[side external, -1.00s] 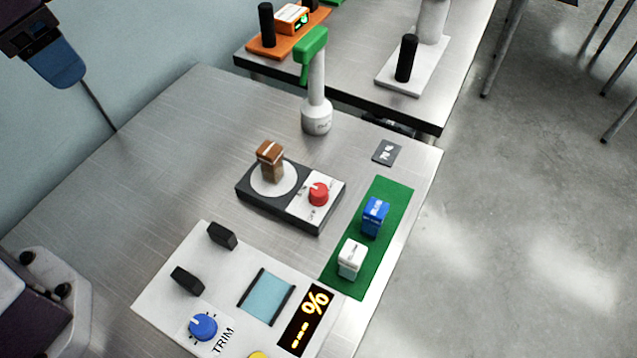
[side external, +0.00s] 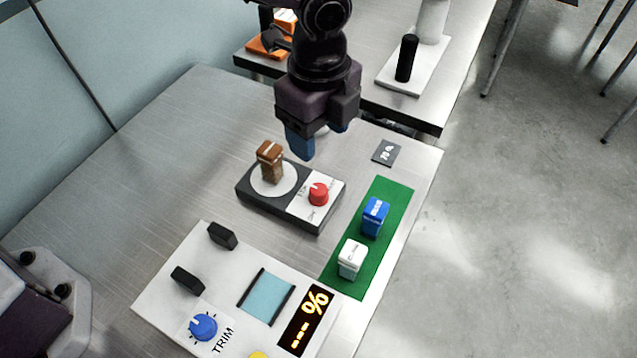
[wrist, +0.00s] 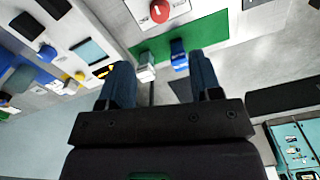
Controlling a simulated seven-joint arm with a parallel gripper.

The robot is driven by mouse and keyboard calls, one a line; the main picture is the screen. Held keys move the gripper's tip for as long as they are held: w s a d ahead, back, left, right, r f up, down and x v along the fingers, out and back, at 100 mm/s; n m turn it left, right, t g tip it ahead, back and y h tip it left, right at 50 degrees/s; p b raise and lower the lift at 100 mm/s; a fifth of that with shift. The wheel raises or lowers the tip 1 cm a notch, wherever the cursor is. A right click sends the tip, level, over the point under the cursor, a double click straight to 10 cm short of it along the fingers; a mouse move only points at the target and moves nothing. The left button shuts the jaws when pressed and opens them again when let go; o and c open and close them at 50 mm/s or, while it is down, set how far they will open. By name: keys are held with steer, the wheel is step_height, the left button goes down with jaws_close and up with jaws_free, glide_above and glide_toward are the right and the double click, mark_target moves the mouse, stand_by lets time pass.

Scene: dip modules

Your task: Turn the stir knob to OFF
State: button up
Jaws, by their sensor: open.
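The stir knob is a red knob (side external: 318,194) on the white panel at the right end of a dark stirrer base (side external: 262,203). A brown bottle (side external: 270,162) stands on the base's round white plate. The red knob also shows at the top of the wrist view (wrist: 159,11); I cannot read its setting. My gripper (side external: 302,145) hangs above and behind the stirrer, apart from the knob. In the wrist view my gripper's two blue fingers (wrist: 161,85) are spread with nothing between them touching.
A white panel (side external: 160,299) with a blue trim knob (side external: 203,326) lies in front. A dark card (side external: 386,153) lies behind the mat. The table's left is bare.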

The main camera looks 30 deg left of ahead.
mark_target(318, 189)
step_height(318, 189, down, 13)
steer(key=shift+r, duration=0.1)
stand_by(0.4)
steer(key=c, duration=0.9)
